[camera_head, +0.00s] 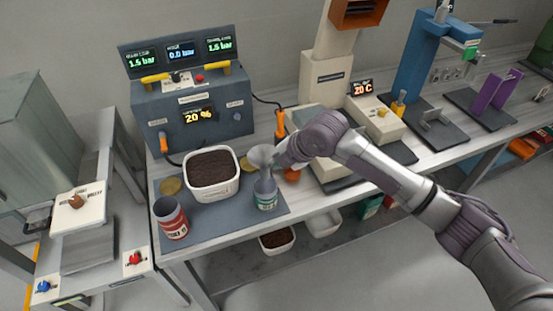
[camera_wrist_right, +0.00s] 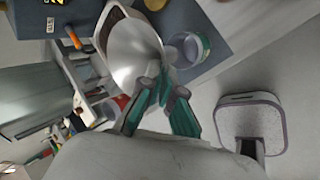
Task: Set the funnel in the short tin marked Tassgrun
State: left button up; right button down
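A grey metal funnel (camera_head: 261,156) is held by my right gripper (camera_head: 280,160) just above a short tin with a green label (camera_head: 266,197). The label is too small to read. In the right wrist view the funnel's bright cone (camera_wrist_right: 132,50) lies at the teal fingertips (camera_wrist_right: 163,90), which appear closed on its edge. The open tin (camera_wrist_right: 188,48) shows to the right of the funnel there. Whether the funnel's spout touches or enters the tin is hard to tell. A taller tin with a red label (camera_head: 172,218) stands at the left. My left gripper is not in view.
A white tub of dark material (camera_head: 213,190) stands just left of the funnel on the grey mat (camera_head: 225,220). A dark control box (camera_head: 195,113) with displays stands behind. Orange-handled equipment and a beige machine (camera_head: 325,150) stand close to the right. The mat's front is clear.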

jog(key=shift+f, duration=0.55)
notch_tip(320, 180, down, 10)
jog(key=b, duration=0.5)
jog(key=shift+r, duration=0.2)
jog(key=c, duration=1.2)
grip_release()
jog(key=shift+c, duration=0.2)
jog(key=shift+r, duration=0.1)
